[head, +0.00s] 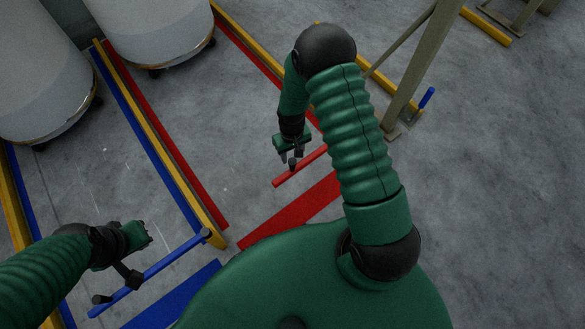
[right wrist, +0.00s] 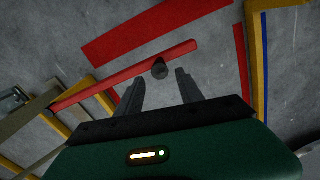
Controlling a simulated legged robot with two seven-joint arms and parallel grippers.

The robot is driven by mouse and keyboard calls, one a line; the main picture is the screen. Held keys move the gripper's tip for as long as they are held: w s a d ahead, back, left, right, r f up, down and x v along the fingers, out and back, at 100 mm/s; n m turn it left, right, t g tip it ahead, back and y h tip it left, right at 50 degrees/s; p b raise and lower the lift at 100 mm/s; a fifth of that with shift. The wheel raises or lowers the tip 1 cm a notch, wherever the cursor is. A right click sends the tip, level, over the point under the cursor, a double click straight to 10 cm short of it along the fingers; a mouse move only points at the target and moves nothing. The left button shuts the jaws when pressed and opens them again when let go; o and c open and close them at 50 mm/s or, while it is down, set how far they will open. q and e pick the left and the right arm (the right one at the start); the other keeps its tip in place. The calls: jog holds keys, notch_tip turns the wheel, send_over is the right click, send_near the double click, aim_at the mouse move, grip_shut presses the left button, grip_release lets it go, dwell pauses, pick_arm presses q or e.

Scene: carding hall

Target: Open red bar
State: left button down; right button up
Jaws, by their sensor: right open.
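The red bar (head: 283,180) runs slantwise above the concrete floor, its right part hidden behind my right arm in the head view. In the right wrist view the red bar (right wrist: 115,77) shows at greater length, with a dark round knob (right wrist: 160,70) near one end. My right gripper (head: 291,158) is over the bar at the knob. In the wrist view its fingers (right wrist: 158,84) are apart, with the knob just beyond the gap between their tips; contact is not visible. My left gripper (head: 145,232) is beside a blue bar (head: 160,264); its fingers are too dark to read.
Red floor strip (head: 290,215) lies in front of the red bar, blue strip (head: 175,297) by the blue bar. Yellow rails (head: 150,135) edge the lanes. Pale cylindrical cans (head: 160,30) stand at upper left. An olive post (head: 412,75) stands at right. Floor at far right is clear.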

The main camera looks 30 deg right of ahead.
notch_tip(320, 180, down, 9)
jog(key=b, duration=0.3)
jog(key=shift+r, duration=0.2)
jog(key=shift+d+f+b, duration=0.1)
jog(key=shift+f+b, duration=0.25)
jog(key=shift+f, duration=0.15)
grip_shut()
dwell(0.6)
